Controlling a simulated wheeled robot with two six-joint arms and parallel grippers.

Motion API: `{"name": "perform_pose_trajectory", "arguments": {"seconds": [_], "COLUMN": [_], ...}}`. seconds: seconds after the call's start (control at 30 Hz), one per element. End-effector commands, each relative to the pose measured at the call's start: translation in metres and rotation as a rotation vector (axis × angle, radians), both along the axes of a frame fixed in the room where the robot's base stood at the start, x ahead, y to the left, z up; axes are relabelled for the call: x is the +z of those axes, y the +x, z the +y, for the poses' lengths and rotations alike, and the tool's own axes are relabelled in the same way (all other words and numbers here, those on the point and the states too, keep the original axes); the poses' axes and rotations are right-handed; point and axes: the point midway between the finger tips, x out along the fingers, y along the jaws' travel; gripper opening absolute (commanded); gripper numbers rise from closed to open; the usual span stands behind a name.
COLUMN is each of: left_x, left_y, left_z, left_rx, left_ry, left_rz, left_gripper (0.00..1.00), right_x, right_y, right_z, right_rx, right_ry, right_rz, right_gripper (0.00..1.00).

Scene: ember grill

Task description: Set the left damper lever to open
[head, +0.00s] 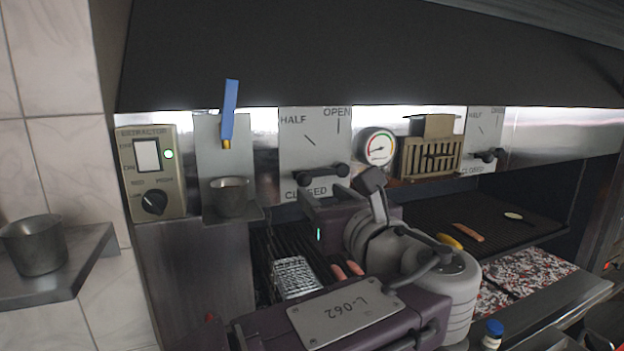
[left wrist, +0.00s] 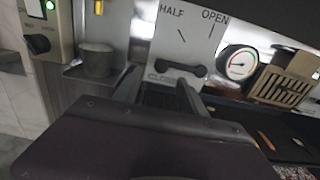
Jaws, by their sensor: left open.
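The left damper plate (head: 314,150) carries HALF, OPEN and CLOSED labels. Its black lever (head: 322,174) lies nearly level across the lower part, just above the CLOSED label, with a round knob at its left end. The lever (left wrist: 182,68) also shows in the left wrist view, ahead of my fingers and slightly above their middle. My left gripper (head: 326,194) is open and empty, just below and in front of the lever. In the left wrist view its two fingers (left wrist: 162,90) stand wide apart. I see no clear contact with the lever. My right gripper is not in view.
A metal cup (head: 229,196) and blue-handled tool (head: 230,112) are left. The dark hood (head: 350,60) overhangs above. Food lies on the grill below.

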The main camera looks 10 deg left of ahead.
Motion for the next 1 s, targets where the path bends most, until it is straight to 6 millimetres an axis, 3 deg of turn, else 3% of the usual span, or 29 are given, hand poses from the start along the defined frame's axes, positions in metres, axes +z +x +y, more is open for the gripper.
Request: {"name": "perform_pose_trajectory", "arguments": {"seconds": [0.2,0.4,0.73,0.9,1.0], "left_x": [0.004,0.002,-0.001,-0.001,-0.001], "left_y": [0.038,0.063,0.068,0.068,0.068], "left_z": [0.028,0.043,0.046,0.046,0.046], "left_rx": [0.007,0.003,-0.001,-0.001,-0.001], "left_ry": [0.0,-0.001,-0.003,-0.003,-0.003], "left_rz": [0.002,0.002,0.002,0.001,0.001], "left_gripper": [0.49,0.49,0.49,0.01,0.0], "right_x": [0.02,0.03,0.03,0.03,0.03], "right_y": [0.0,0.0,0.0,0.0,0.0], "right_z": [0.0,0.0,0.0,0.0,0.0], "right_rx": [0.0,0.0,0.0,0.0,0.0], "right_ry": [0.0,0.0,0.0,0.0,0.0], "right_rz": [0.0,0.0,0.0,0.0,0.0], "right_gripper": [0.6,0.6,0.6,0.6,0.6]}}
